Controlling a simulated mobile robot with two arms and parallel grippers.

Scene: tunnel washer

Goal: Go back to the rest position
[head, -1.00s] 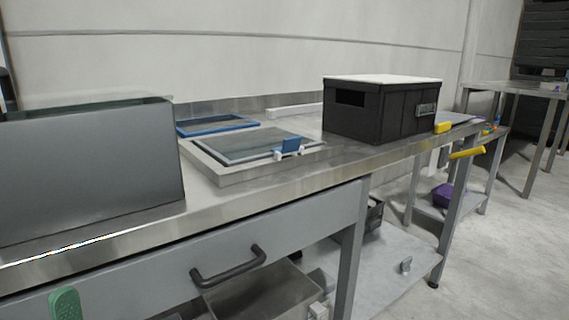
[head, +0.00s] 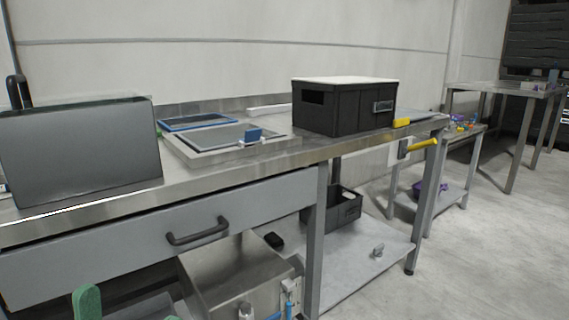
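No gripper that I can make out shows in the head view. A green rounded piece (head: 87,303) stands at the bottom left edge, cut off by the frame; I cannot tell what it belongs to. The steel workbench (head: 290,158) runs across the view, with a grey drawer (head: 120,238) and its dark handle (head: 197,231) at the front.
A grey box (head: 80,155) and a black box with a white top (head: 345,112) stand on the bench, with flat framed screens (head: 215,137) between them. A yellow handle (head: 421,145) juts from the bench end. Floor (head: 470,270) at the right is clear.

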